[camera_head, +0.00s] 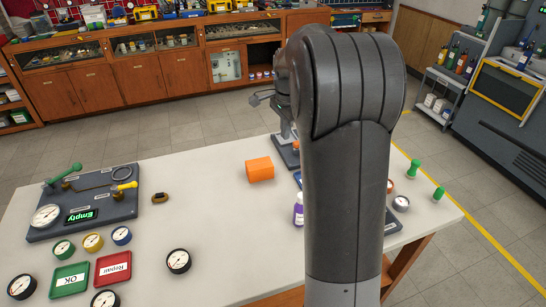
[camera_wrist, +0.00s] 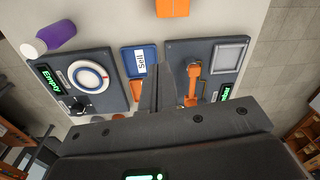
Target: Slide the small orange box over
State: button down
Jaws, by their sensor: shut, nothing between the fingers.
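The small orange box (camera_head: 260,169) lies on the white table near its middle in the head view, beside my arm. In the wrist view the orange box (camera_wrist: 172,8) shows at the top edge, partly cut off. My gripper (camera_wrist: 166,78) is shut and empty in the wrist view. It is apart from the box, which lies beyond the fingertips. In the head view my arm hides the gripper.
A purple bottle (camera_head: 298,210) with a white cap stands near the box. A grey testbench panel (camera_head: 110,208), several gauges, a green OK tray (camera_head: 70,279) and a red Repair tray (camera_head: 113,267) are at the left. The tabletop (camera_head: 215,215) left of the box is clear.

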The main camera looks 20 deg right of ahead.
jog(key=w+f, duration=0.1)
jog(key=f, duration=0.3)
jog(key=w+d+f+m, duration=0.1)
jog(key=f, duration=0.4)
jog(key=w+d+f+m, duration=0.1)
jog(key=f, duration=0.4)
jog(key=shift+w+d+f+g, duration=0.1)
jog(key=shift+d+f+g, duration=0.1)
jog(key=shift+f+g, duration=0.1)
jog(key=a, duration=0.2)
jog(key=shift+a+r, duration=0.2)
jog(key=shift+a, duration=0.85)
jog(key=a, duration=2)
jog(key=shift+a, duration=0.2)
jog(key=shift+d, duration=0.15)
